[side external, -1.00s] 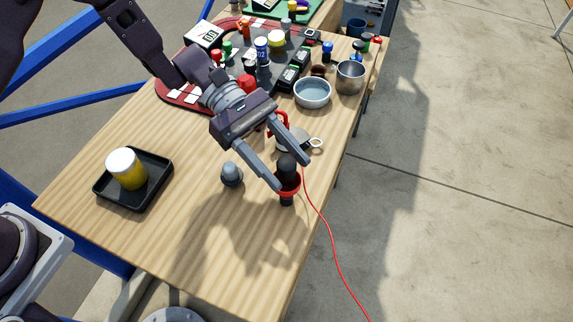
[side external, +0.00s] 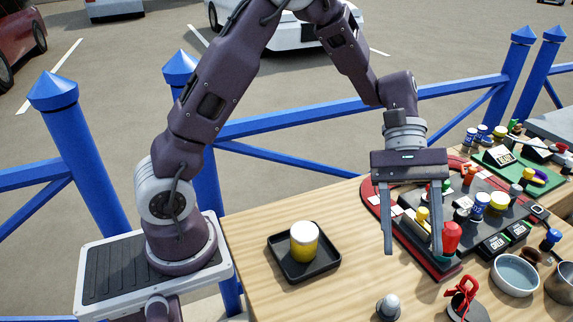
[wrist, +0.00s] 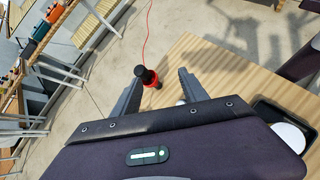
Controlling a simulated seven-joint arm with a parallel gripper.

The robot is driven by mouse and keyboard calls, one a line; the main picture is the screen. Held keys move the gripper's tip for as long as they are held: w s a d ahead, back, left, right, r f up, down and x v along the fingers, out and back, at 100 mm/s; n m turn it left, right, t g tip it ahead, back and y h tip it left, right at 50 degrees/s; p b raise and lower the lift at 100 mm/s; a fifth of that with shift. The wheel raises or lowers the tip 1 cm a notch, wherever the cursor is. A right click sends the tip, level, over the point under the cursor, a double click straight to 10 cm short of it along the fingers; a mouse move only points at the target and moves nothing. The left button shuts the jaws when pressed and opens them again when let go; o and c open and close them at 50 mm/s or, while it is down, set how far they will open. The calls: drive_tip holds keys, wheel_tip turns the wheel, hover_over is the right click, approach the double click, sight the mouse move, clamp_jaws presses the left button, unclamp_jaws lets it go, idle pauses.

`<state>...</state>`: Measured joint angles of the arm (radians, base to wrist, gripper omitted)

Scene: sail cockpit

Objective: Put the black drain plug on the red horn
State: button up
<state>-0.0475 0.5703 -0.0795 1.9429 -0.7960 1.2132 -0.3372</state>
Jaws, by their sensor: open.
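A black tray (side external: 325,268) holds a yellow jar (side external: 304,242). A grey domed piece (side external: 388,306) and a red clip (side external: 463,287) stand near the front. A metal bowl (side external: 514,275) and a crowded dark board (side external: 478,225) lie to the right. A red cord (wrist: 146,35) trails across the floor.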

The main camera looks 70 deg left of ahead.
drive_tip(key=s+a+r+m+t+y, duration=0.4)
drive_tip(key=s+a+t, duration=0.1)
drive_tip(key=s+a, duration=0.2)
drive_tip(key=s+a+r+m+t+y, duration=0.4)
drive_tip(key=s+a, duration=0.4)
drive_tip(key=s, duration=0.2)
drive_tip(key=shift+a+m+t+y, duration=0.15)
drive_tip(key=shift+m+t+y, duration=0.35)
drive_tip(key=shift+m, duration=0.3)
